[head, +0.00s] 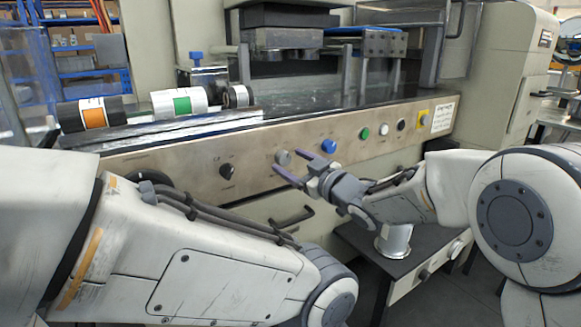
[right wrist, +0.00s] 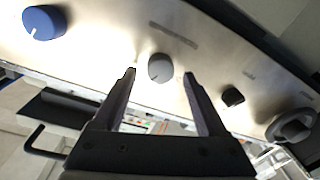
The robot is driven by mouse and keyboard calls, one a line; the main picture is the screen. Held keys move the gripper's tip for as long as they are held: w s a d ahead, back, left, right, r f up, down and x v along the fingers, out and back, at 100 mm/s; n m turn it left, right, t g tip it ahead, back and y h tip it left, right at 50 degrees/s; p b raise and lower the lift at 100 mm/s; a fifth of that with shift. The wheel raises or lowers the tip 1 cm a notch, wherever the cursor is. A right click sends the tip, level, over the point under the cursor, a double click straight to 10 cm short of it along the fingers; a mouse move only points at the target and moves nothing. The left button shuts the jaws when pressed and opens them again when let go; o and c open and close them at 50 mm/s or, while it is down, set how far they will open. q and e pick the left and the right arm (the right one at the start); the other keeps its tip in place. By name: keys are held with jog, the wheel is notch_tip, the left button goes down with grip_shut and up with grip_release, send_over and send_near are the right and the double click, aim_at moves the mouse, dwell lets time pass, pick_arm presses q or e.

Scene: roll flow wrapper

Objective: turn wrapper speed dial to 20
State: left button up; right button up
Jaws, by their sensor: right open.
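The machine's metal control panel (head: 200,165) carries a row of knobs. A grey knob (head: 283,157) with a white pointer line sits between a small black knob (head: 227,171) and a blue knob (head: 328,145). The knob labels are too small to read, so I cannot tell which is the wrapper speed dial. My right gripper (head: 291,164) is open in front of the panel, its fingers pointing at the grey knob. In the right wrist view, the grey knob (right wrist: 160,67) shows between the fingertips (right wrist: 159,74), ungripped. My left arm crosses the lower left; its gripper is out of view.
A large dark dial (head: 150,180) is at the panel's left. A green button (head: 364,133) and other buttons are to the right. A dark handle (head: 291,217) juts out below the panel. Film rolls (head: 180,103) rest on the machine top.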

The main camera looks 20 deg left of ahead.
jog(key=shift+w+a, duration=0.2)
jog(key=shift+a, duration=0.2)
jog(key=shift+c, duration=0.3)
grip_shut()
